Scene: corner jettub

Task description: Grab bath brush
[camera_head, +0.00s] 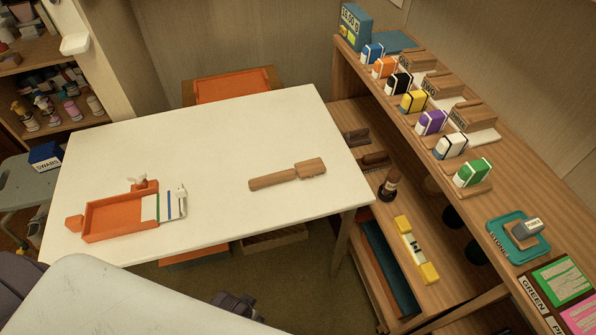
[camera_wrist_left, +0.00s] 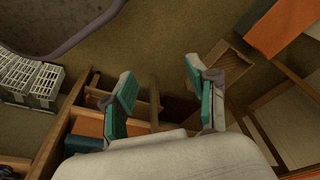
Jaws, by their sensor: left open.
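A wooden brush (camera_head: 288,174), likely the bath brush, lies on the white table (camera_head: 235,125), with its wide block end to the right and its handle to the left. Its bristles cannot be seen from here. My left gripper (camera_wrist_left: 161,98) shows in the left wrist view with its two teal-padded fingers apart and nothing between them. It points at the floor and wooden shelving, and the brush is not in that view. My right gripper is not in view.
A wooden shelf unit (camera_head: 365,85) with a row of coloured blocks stands close on the right. The tabletop around the brush is clear. A wooden chair with an orange seat (camera_head: 233,86) is behind the table.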

